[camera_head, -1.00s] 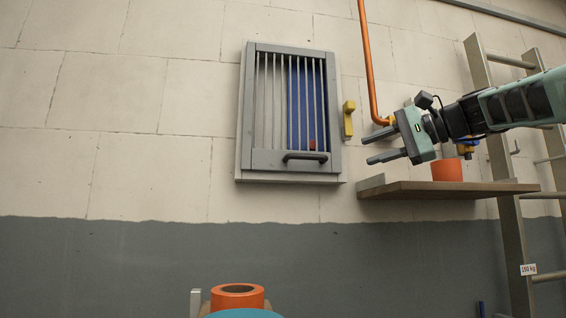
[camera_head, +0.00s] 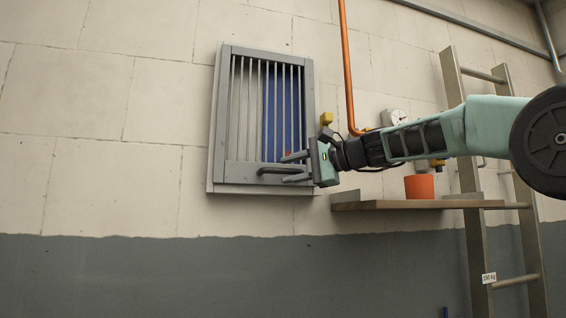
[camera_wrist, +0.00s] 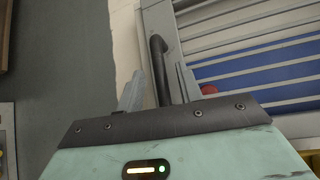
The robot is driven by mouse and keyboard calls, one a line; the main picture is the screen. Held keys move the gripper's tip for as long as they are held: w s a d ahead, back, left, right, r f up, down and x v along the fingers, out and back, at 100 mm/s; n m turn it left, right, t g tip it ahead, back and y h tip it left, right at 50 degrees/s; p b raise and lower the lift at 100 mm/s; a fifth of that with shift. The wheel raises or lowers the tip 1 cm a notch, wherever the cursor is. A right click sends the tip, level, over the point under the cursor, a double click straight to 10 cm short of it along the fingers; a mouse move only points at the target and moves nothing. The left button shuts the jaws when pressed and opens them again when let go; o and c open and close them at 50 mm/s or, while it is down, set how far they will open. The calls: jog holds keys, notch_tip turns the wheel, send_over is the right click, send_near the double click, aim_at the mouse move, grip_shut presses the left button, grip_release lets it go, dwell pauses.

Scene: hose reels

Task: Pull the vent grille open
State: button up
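The vent grille (camera_head: 228,120) is a grey frame with upright bars on the wall, and it looks shut. Behind its bars are a pale part, a blue part and a small red spot. A dark bar handle (camera_head: 270,170) runs across its bottom rail. My gripper (camera_head: 290,169) is at the handle's right end, one finger above and one below, with a gap between them. In the wrist view the handle (camera_wrist: 159,68) rises between the two spread fingers (camera_wrist: 157,90). The gripper looks open, and I cannot tell whether a finger touches the handle.
A wooden shelf (camera_head: 400,204) with an orange cylinder (camera_head: 419,187) is just below my arm. A ladder (camera_head: 470,235) stands at the right. The wall left of the grille is clear.

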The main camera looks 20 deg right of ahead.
jog(key=shift+p+x, duration=0.35)
jog(key=shift+x, duration=0.95)
grip_shut()
jog(key=shift+s, duration=0.1)
